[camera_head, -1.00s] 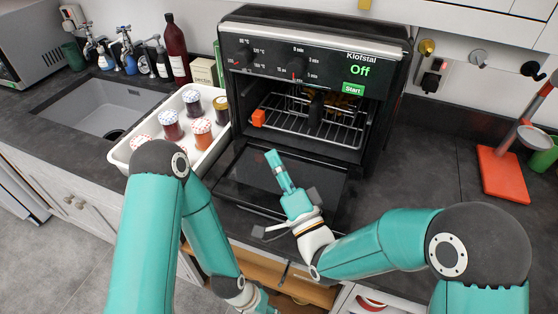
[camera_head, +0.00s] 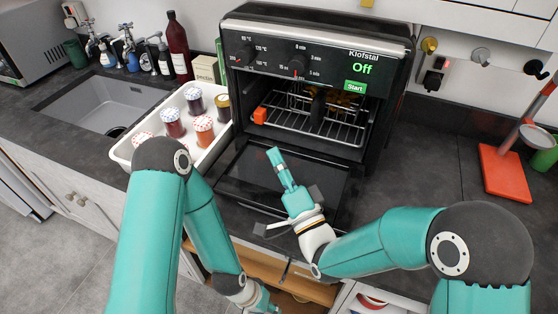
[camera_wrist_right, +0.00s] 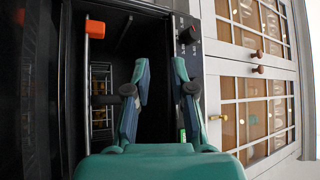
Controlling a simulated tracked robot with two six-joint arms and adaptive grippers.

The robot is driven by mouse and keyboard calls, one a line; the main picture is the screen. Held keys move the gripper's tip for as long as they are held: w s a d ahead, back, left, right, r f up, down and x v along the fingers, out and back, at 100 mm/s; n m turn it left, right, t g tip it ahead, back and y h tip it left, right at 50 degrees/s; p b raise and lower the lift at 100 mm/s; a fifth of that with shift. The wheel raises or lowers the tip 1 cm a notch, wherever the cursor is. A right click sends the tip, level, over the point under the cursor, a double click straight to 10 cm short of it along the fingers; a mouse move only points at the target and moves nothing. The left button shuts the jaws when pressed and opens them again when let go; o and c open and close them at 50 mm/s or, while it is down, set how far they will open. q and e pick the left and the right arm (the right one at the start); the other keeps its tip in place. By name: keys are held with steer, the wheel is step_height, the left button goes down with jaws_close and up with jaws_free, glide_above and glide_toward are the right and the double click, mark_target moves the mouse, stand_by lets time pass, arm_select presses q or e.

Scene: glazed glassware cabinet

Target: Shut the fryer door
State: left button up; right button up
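The black fryer (camera_head: 315,50) stands on the dark counter, its display reading Off. Its glass door (camera_head: 250,175) is open, folded down flat in front of the cavity. A wire rack (camera_head: 330,124) is inside, with an orange block at its left front corner. My right gripper (camera_head: 277,156) hovers over the lowered door, in front of the opening, with no clear contact. In the right wrist view its two fingers (camera_wrist_right: 161,66) are apart and empty, facing the cavity.
A white tray (camera_head: 124,152) with several jars stands close left of the fryer. A sink (camera_head: 95,103) lies further left. A red board (camera_head: 503,172) is at the right; the counter between it and the fryer is clear. An open wooden drawer (camera_head: 262,268) is below.

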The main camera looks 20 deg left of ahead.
steer(key=shift+d, duration=0.1)
steer(key=v, duration=1.2)
